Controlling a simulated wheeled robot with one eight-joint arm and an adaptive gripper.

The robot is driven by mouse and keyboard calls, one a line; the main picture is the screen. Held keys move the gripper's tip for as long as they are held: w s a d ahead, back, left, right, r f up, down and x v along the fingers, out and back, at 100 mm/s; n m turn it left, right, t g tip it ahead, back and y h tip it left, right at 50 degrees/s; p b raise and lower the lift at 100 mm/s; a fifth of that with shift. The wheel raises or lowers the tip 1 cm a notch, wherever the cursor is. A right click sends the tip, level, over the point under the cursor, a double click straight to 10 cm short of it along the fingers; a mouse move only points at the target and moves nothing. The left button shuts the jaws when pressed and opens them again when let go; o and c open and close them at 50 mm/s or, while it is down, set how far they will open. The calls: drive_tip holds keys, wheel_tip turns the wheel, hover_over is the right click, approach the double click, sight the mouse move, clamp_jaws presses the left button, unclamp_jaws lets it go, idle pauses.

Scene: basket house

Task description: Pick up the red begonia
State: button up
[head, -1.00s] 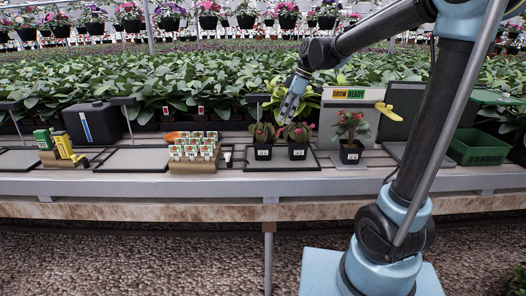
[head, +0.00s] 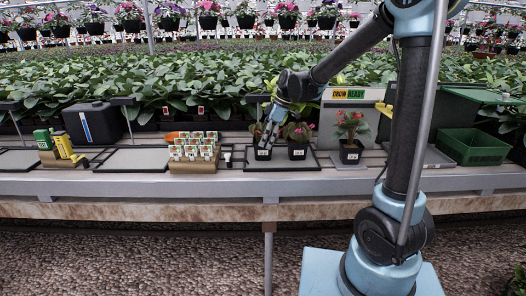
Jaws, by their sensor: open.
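A plant with red flowers and dark leaves (head: 351,124) stands upright in a black pot with a white label, right of the middle of the bench. Two smaller potted plants stand side by side on a dark-rimmed tray (head: 282,168) to its left. The right one (head: 299,131) shows pinkish-red blooms. The left one (head: 262,154) is mostly covered by my gripper. My gripper (head: 267,142) is open and points down at the left pot, overlapping its foliage. I cannot tell whether it touches the plant.
A block of small labelled packs (head: 195,149) stands left of the pots. A green crate (head: 476,147) is at the right. A yellow and a green item (head: 63,144) and a black tank (head: 93,124) are at the left. A grey tray (head: 135,160) is empty.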

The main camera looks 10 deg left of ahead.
sight(260, 149)
drive_tip(key=shift+x, duration=2.85)
drive_tip(key=shift+a+r, duration=0.1)
drive_tip(key=shift+a, duration=0.1)
drive_tip(key=c, duration=1.3)
